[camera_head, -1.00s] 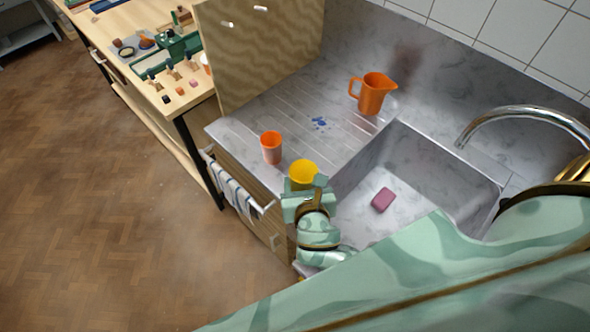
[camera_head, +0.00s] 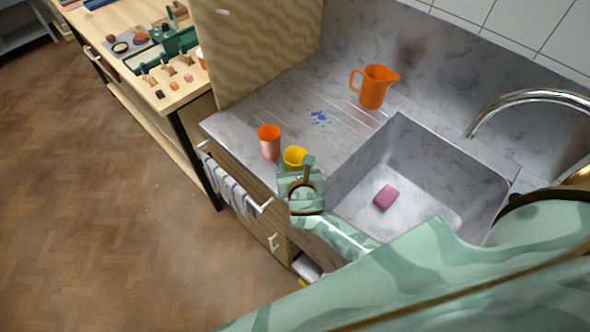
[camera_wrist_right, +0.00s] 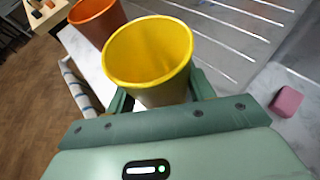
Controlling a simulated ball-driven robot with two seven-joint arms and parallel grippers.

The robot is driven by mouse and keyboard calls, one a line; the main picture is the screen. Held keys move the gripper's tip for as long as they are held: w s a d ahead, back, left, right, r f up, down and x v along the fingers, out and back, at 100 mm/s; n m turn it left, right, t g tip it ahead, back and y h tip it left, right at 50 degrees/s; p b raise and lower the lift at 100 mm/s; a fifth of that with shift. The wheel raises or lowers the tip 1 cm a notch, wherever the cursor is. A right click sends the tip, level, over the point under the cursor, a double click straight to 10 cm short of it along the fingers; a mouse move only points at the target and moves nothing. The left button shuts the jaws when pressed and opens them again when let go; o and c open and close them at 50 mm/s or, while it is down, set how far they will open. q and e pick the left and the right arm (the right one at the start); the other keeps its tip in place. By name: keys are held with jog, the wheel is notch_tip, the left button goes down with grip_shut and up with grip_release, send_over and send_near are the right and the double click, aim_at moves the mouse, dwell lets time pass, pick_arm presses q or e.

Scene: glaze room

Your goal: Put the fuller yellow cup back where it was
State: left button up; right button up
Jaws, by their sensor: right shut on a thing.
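A yellow cup (camera_head: 294,156) is between the fingers of my right gripper (camera_head: 298,176), at the front edge of the drainboard (camera_head: 262,112). In the right wrist view the yellow cup (camera_wrist_right: 148,50) stands close ahead with its open rim towards the camera, and the green fingers are on both sides of it. Its lower part is hidden, so I cannot tell whether it touches the board. I see only one yellow cup and cannot make out a fill level. My left gripper is not in view.
An orange cup (camera_head: 269,143) stands just left of the yellow one. An orange jug (camera_head: 373,87) is at the back of the board beside blue spots (camera_head: 319,117). The sink (camera_head: 440,190) with a pink block (camera_head: 385,197) lies to the right, under a tap (camera_head: 530,97).

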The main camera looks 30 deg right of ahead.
jog(key=o, duration=1)
jog(key=shift+s, duration=0.1)
jog(key=shift+s+a+r+p, duration=0.15)
jog(key=shift+s+r+p, duration=0.05)
jog(key=shift+s+p, duration=0.15)
jog(key=p+v, duration=0.2)
jog(key=v, duration=0.9)
